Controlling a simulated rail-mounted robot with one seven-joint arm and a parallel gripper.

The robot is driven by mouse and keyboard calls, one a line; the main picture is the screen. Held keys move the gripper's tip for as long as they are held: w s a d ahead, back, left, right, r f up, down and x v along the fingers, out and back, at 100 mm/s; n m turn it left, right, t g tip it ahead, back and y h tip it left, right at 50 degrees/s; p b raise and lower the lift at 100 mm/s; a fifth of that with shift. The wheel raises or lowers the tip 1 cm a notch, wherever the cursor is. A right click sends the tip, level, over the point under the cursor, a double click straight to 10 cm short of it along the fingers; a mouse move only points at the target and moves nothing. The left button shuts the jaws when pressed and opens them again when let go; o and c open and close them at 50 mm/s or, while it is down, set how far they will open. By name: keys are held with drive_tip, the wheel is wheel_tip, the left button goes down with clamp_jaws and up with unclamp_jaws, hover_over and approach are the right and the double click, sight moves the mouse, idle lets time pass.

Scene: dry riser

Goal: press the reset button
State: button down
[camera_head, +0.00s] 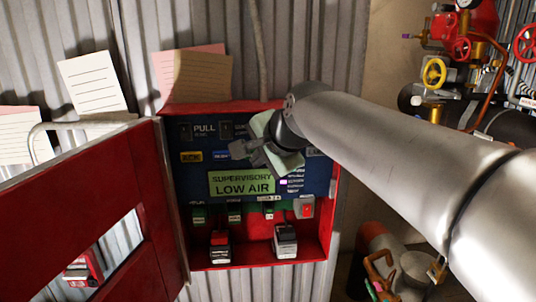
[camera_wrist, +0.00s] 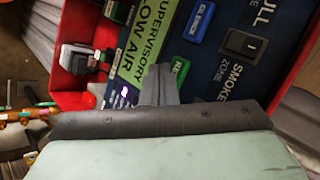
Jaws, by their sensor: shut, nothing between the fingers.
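The red alarm cabinet (camera_head: 334,215) stands open with a dark blue panel (camera_head: 200,140) inside. In the wrist view, a green button (camera_wrist: 180,71) starts with the letters "RE"; the rest of its label is hidden by my gripper. My gripper (camera_wrist: 158,86) is shut and empty, with its tips right beside this green button; I cannot tell whether they touch it or the panel. In the head view my gripper (camera_head: 243,151) is in front of the panel, above the green "SUPERVISORY LOW AIR" display (camera_head: 241,184), and hides the green button.
The cabinet's red door (camera_head: 90,190) is swung open to the left. A blue silence button (camera_wrist: 200,22) and a black rocker switch (camera_wrist: 243,44) are close to my gripper. A red switch (camera_head: 306,209) is lower right. Pipes and valves with a yellow handwheel (camera_head: 433,73) stand at right.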

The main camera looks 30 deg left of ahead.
drive_tip(key=shift+w+a, duration=0.25)
drive_tip(key=shift+w+a+p, duration=0.25)
drive_tip(key=shift+w+p, duration=0.15)
drive_tip(key=shift+p, duration=0.1)
idle(0.8)
drive_tip(key=shift+s, duration=0.1)
drive_tip(key=shift+s+d+b, duration=0.45)
drive_tip(key=shift+s+d, duration=0.1)
drive_tip(key=shift+s, duration=0.05)
drive_tip(key=shift+s, duration=0.1)
drive_tip(key=s+d+b, duration=0.1)
drive_tip(key=s, duration=0.1)
drive_tip(key=s+d+b, duration=0.1)
drive_tip(key=s+d, duration=0.1)
idle(0.5)
drive_tip(key=shift+w, duration=0.1)
idle(0.6)
